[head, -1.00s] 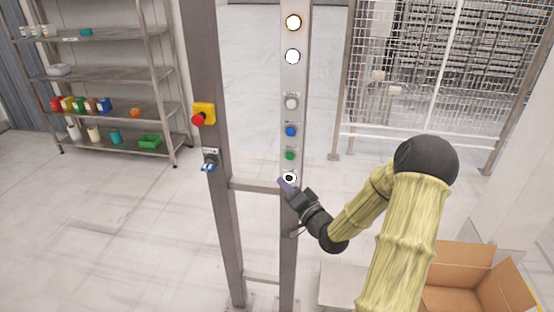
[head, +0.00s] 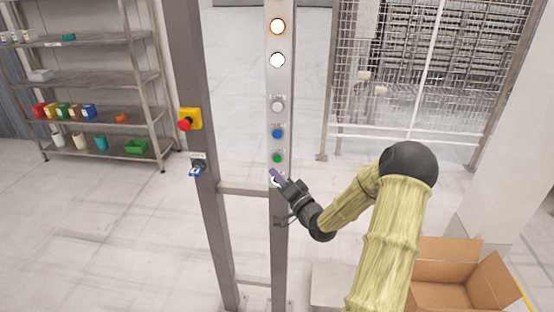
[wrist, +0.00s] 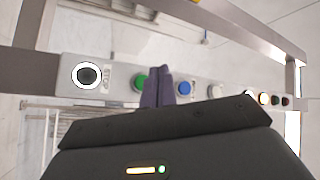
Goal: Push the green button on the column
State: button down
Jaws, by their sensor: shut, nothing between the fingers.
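The green button (head: 277,158) is on the right post of the column (head: 279,83), below a blue button (head: 277,133) and a white button (head: 277,105). In the wrist view the green button (wrist: 140,82) shows just left of my fingertips, partly covered by them, with the blue button (wrist: 184,88) to their right. My gripper (head: 276,177) is shut and empty, its purple fingers just below the green button in the head view. The fingertips (wrist: 158,72) point at the panel. I cannot tell whether they touch it.
A white-ringed dark button (wrist: 87,75) is beside the green one on the panel. A red emergency stop on a yellow box (head: 189,119) and a blue-handled switch (head: 197,168) are on the left post. An open cardboard box (head: 450,270) stands at lower right.

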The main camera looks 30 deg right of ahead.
jog(key=shift+w+d, duration=0.65)
jog(key=shift+w, duration=0.3)
jog(key=shift+w+d, duration=0.65)
jog(key=shift+w, duration=0.3)
dwell(0.6)
jog(key=shift+w+d, duration=0.25)
jog(key=shift+w, duration=0.05)
jog(key=shift+w+d, duration=0.15)
jog(key=shift+w, duration=0.15)
dwell(0.7)
jog(key=shift+s, duration=0.15)
jog(key=shift+s+a+b, duration=0.3)
jog(key=shift+s+a, duration=0.1)
jog(key=shift+s, duration=0.1)
dwell(0.3)
jog(key=s+a, duration=0.1)
jog(key=s, duration=0.1)
jog(key=s+a, duration=0.1)
jog(key=s, duration=0.1)
jog(key=shift+a, duration=0.4)
